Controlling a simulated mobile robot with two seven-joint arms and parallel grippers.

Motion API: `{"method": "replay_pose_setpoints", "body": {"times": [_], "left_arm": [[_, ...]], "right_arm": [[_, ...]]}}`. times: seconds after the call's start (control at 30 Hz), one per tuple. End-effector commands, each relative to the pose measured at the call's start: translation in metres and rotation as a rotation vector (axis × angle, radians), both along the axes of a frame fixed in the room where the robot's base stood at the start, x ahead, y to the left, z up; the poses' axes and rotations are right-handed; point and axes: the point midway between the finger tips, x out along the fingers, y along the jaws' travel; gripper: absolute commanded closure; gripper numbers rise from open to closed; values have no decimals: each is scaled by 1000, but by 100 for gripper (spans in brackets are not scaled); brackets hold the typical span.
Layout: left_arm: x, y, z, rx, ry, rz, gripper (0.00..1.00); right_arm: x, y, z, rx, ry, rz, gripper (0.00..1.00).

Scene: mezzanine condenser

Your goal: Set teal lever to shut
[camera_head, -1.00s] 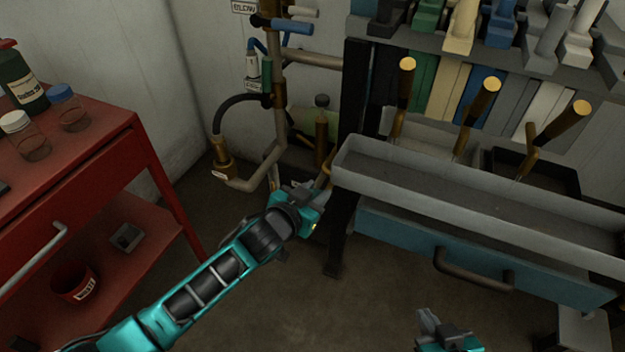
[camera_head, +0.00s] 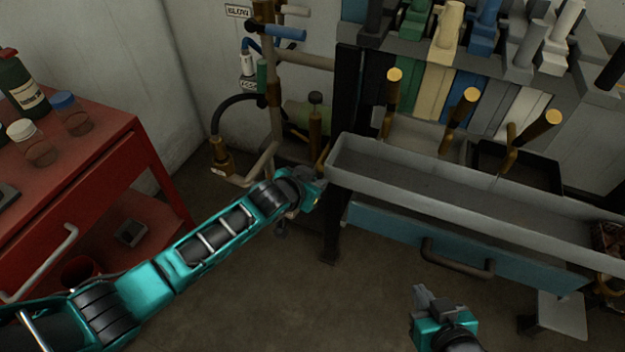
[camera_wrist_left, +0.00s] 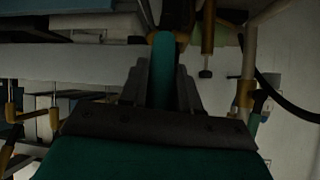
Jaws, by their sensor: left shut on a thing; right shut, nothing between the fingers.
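The teal lever (camera_wrist_left: 163,62) shows in the left wrist view as a teal bar between my left gripper's two dark fingers, beside brass fittings. My left gripper (camera_head: 314,183) is shut on it. In the head view the gripper is low by the pipework, at the left end of the grey trough, and it hides the lever there. A brass piece (camera_head: 323,158) shows just above the gripper. I cannot tell the lever's exact angle. My right gripper (camera_head: 427,297) is shut and empty, above the floor at the lower right.
The grey trough (camera_head: 470,195) and a blue drawer (camera_head: 400,232) stand right of my left gripper. Pipes with a blue handle (camera_head: 285,31) and a green handle (camera_head: 262,72) rise behind it. A red cart (camera_head: 85,185) with bottles stands left. The floor between is clear.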

Motion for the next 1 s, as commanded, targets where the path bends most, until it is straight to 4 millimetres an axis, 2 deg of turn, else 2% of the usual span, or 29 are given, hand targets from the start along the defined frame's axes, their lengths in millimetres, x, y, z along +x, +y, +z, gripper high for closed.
{"method": "replay_pose_setpoints", "body": {"times": [0.2, 0.23, 0.43, 0.77, 1.0], "left_arm": [[0, 0, 0, 0, -1, 0, 100], [0, 0, 0, 0, -1, 0, 67], [0, 0, 0, 0, -1, 0, 48], [-2, 1, 1, 0, -1, 0, 47], [-18, 9, 13, 0, -2, -1, 47]], "right_arm": [[0, 0, 0, 0, 0, 0, 100], [0, 0, 0, 0, 0, 0, 100], [0, 0, 0, 1, 0, 1, 100], [0, 0, 0, 0, 0, 1, 100], [0, 0, -2, 0, 0, 1, 100]]}}
